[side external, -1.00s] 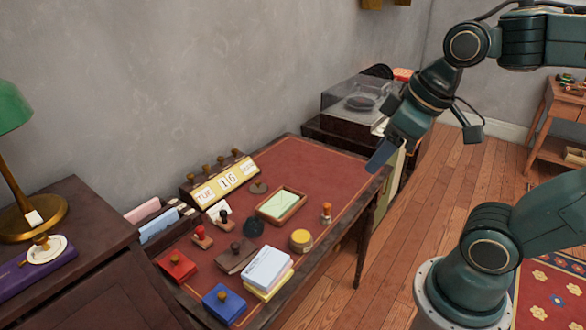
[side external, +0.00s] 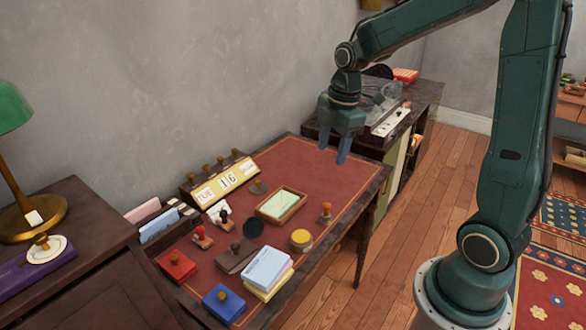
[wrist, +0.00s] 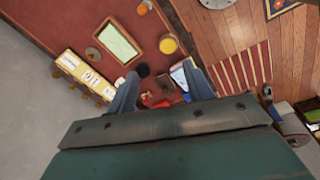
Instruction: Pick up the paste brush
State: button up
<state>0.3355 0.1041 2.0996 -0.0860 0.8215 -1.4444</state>
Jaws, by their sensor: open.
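A small upright orange-brown piece with a knob (side external: 326,213) stands on the red desk top (side external: 330,180) near its right edge; it may be the paste brush, but it is too small to be sure. It also shows at the top of the wrist view (wrist: 143,8). A yellow round pot (side external: 301,240) stands close by, nearer the front. My gripper (side external: 332,155) is open and empty, fingers downward, above the desk's far right end, apart from the orange-brown piece. In the wrist view my gripper (wrist: 160,70) shows nothing held.
A wooden tray with green paper (side external: 281,206) lies mid-desk. Several stamps, a red box (side external: 178,265), a blue box (side external: 224,304) and a paper stack (side external: 267,270) fill the near end. A calendar block (side external: 222,184) stands by the wall. The far end is mostly clear.

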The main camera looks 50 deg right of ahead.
jog(key=w+d+f+n+g+y, duration=0.1)
jog(key=w+d+f+n, duration=0.2)
jog(key=f, duration=0.9)
jog(key=d+n, duration=0.3)
jog(key=d, duration=0.2)
jog(key=shift+w+n+g, duration=0.3)
jog(key=shift+w+n, duration=0.1)
send_over(326, 212)
jog(key=d, duration=0.1)
jog(key=shift+w+d+f, duration=0.1)
jog(key=shift+d+f, duration=0.05)
jog(key=shift+f, duration=4.05)
jog(key=shift+a+f, duration=0.2)
jog(key=shift+f, duration=1.1)
jog(key=shift+a+f, duration=0.15)
jog(key=shift+f, duration=1.15)
jog(key=shift+c, duration=0.2)
jog(key=c, duration=1)
